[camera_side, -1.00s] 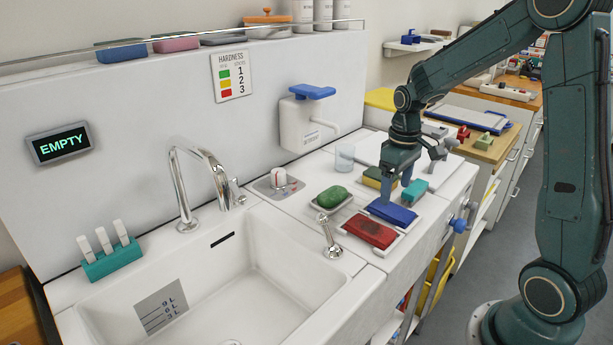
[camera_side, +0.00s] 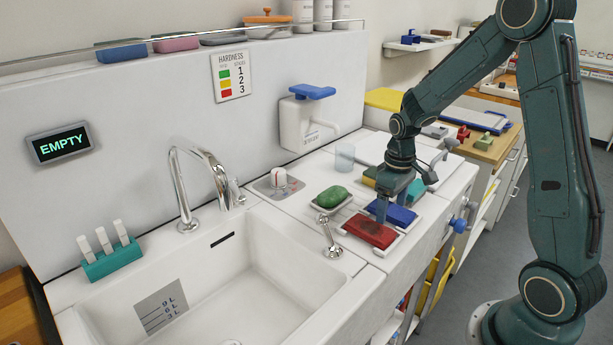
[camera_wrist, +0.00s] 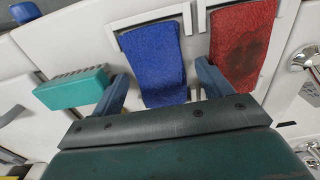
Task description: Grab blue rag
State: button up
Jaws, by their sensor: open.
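The blue rag (camera_side: 393,214) lies flat in a white-edged tray on the counter, just behind the red rag in the side view. In the wrist view the blue rag (camera_wrist: 153,62) sits between the two fingers, its near end hidden by the gripper body. My gripper (camera_side: 392,208) is open and low over the blue rag, fingers pointing down, one on each side of it. In the wrist view my gripper (camera_wrist: 162,92) has nothing between its fingers that it grips. Whether the fingertips touch the counter cannot be told.
A red rag (camera_side: 370,231) with a dark stain lies in the tray beside the blue one, close to one finger. A teal brush (camera_wrist: 73,88) lies on the other side. A green sponge (camera_side: 332,197), a tap lever (camera_side: 332,240) and the sink (camera_side: 230,290) are nearby.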

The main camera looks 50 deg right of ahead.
aim_at(391, 209)
dwell(0.4)
jog(key=c, duration=1.1)
jog(key=shift+r, duration=0.2)
notch_tip(391, 209, up, 20)
jog(key=shift+f, duration=0.15)
dwell(0.3)
